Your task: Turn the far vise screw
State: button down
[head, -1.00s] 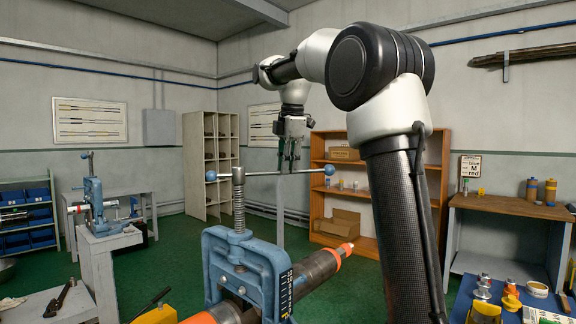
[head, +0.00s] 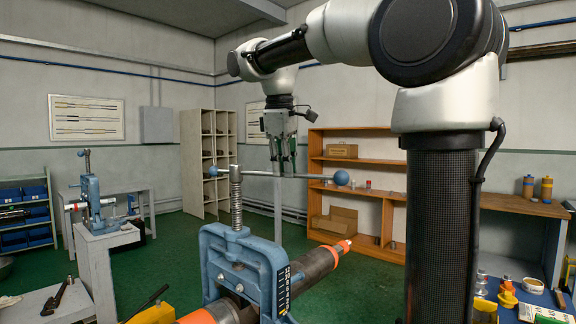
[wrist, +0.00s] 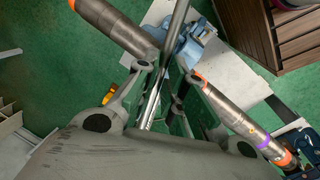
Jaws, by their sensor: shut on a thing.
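My gripper (head: 283,172) points down and is shut on this bar, right of the screw. In the wrist view the bar (wrist: 178,25) passes between my fingers (wrist: 160,85). A dark pipe with orange bands (head: 318,264) lies through the vise. A second, smaller blue vise (head: 93,205) stands farther off at the left on a grey stand, apart from my gripper.
Behind are an orange wooden shelf (head: 360,158) with boxes and a beige rack (head: 190,165). A wooden bench (head: 525,205) is at the right. A blue-topped table with small items is at the lower right. Open green floor (head: 150,262) lies between.

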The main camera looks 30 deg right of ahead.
jog(key=s+a+m, duration=0.1)
jog(key=a+m, duration=0.2)
jog(key=s+a+m, duration=0.1)
jog(key=a, duration=0.1)
jog(key=shift+s+a+r+m+g, duration=0.1)
jog(key=shift+s+m+g, duration=0.2)
jog(key=c, duration=2.2)
grip_release()
jog(key=a+m, duration=0.1)
jog(key=a, duration=0.1)
jog(key=a+m, duration=0.2)
jog(key=a+m+g, duration=0.1)
jog(key=a+m, duration=0.1)
jog(key=shift+s+a+h, duration=0.1)
jog(key=shift+s+h, duration=0.15)
jog(key=shift+h, duration=0.05)
jog(key=o, duration=0.7)
notch_tip(320, 180, up, 7)
jog(key=a, duration=0.1)
jog(key=shift+w+a, duration=0.15)
jog(key=shift+r, duration=0.1)
jog(key=shift+c, duration=0.3)
